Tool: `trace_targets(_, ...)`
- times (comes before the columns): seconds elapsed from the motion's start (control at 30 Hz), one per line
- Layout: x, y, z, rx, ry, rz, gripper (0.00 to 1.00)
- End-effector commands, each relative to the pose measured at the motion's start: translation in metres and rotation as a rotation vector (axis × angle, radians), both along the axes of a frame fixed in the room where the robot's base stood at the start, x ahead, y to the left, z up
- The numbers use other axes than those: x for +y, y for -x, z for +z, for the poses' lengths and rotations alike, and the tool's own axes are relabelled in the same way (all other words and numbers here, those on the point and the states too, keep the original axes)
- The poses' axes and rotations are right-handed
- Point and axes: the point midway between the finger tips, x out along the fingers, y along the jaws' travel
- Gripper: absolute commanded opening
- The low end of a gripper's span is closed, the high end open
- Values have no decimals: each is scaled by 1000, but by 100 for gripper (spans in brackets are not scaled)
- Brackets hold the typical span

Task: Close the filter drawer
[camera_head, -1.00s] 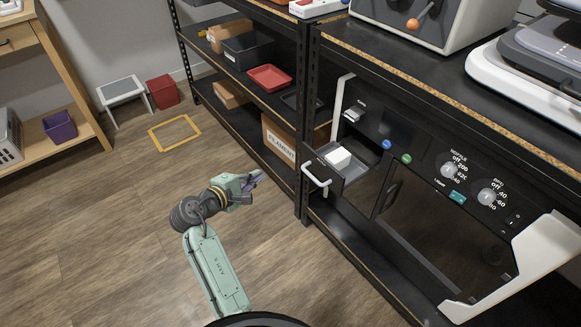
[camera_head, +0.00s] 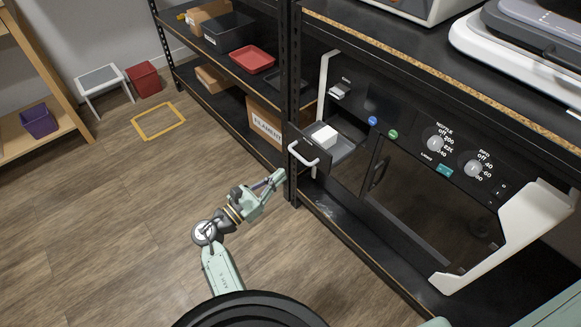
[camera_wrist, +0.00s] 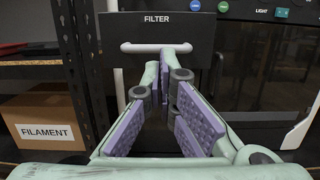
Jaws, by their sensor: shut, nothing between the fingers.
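The filter drawer (camera_head: 328,157) stands pulled out from the upper left of the black machine in the head view, with a white block (camera_head: 324,137) inside. Its white handle (camera_head: 303,154) is on the front. In the wrist view, the drawer front (camera_wrist: 195,30), marked FILTER, and the handle (camera_wrist: 157,47) are straight ahead. My gripper (camera_head: 277,178) is shut and empty, in front of and below the drawer. In the wrist view my gripper's fingertips (camera_wrist: 164,62) lie just under the handle in the picture; I cannot tell whether they touch it.
The machine (camera_head: 400,190) sits in a black shelf rack, whose upright post (camera_head: 291,100) is just left of the drawer. A FILAMENT box (camera_wrist: 42,122) stands on the shelf to the left. The machine's door handle (camera_head: 379,172) is right of the drawer. The floor on the left is mostly clear.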

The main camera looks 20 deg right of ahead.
Motion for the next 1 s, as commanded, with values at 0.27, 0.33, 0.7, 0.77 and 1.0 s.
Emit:
trace_targets(0.27, -40, -15, 6, -2, -1, -1, 0)
trace_targets(0.33, -44, -17, 8, -1, -2, 1, 0)
trace_targets(0.7, -48, -19, 9, -1, -2, 1, 0)
trace_targets(0.77, -48, -19, 10, -1, -2, 1, 0)
trace_targets(1.0, -62, -23, 11, -2, -1, -1, 0)
